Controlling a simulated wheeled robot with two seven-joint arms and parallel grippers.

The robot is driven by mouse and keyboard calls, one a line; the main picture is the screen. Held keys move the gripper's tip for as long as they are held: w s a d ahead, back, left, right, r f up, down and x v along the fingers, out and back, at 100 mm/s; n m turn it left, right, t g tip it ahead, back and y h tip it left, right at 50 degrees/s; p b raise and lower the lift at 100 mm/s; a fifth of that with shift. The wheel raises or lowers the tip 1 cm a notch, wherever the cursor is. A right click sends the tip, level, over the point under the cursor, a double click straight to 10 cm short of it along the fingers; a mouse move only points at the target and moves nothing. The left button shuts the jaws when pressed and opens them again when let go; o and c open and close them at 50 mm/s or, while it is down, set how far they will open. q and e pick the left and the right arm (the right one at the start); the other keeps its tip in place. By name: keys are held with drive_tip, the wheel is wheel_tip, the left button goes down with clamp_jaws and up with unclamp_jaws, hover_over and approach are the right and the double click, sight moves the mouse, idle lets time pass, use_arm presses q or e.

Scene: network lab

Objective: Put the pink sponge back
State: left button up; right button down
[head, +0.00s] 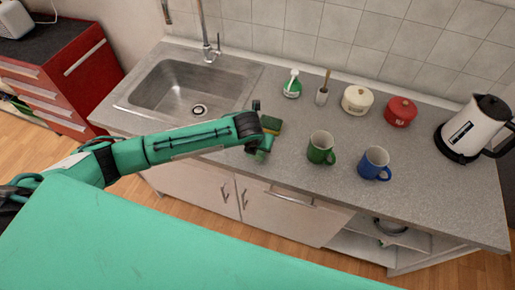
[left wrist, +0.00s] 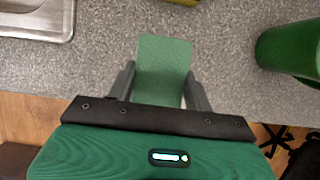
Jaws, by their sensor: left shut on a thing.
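No pink sponge shows in either view. My left gripper (head: 260,152) is over the front edge of the counter, between the sink and the green mug. In the left wrist view the gripper (left wrist: 160,92) is shut on a flat green block (left wrist: 163,62), possibly a sponge. Its fingers are at the block's two sides, and its near end is hidden by the gripper body. A yellow-and-green sponge (head: 271,124) lies on the counter just behind the gripper; a yellowish edge of it shows at the top of the wrist view (left wrist: 182,2). My right gripper is not in view.
The sink (head: 190,85) is to the left. The green mug (head: 321,147) and blue mug (head: 374,163) stand right of the gripper. Behind are a soap bottle (head: 291,86), brush (head: 322,94), cream pot (head: 356,100) and red pot (head: 400,111). A kettle (head: 473,128) stands far right.

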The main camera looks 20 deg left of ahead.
sight(258, 151)
use_arm(q)
wheel_tip(258, 151, down, 3)
drive_tip(key=shift+s+f+p, duration=0.1)
drive_tip(key=shift+f+p, duration=0.1)
drive_tip(key=shift+p, duration=0.25)
drive_tip(key=shift+f, duration=0.1)
drive_tip(key=o, duration=1)
drive_tip(key=shift+r, duration=0.4)
drive_tip(key=b+v, duration=0.3)
drive_tip(key=v, duration=0.8)
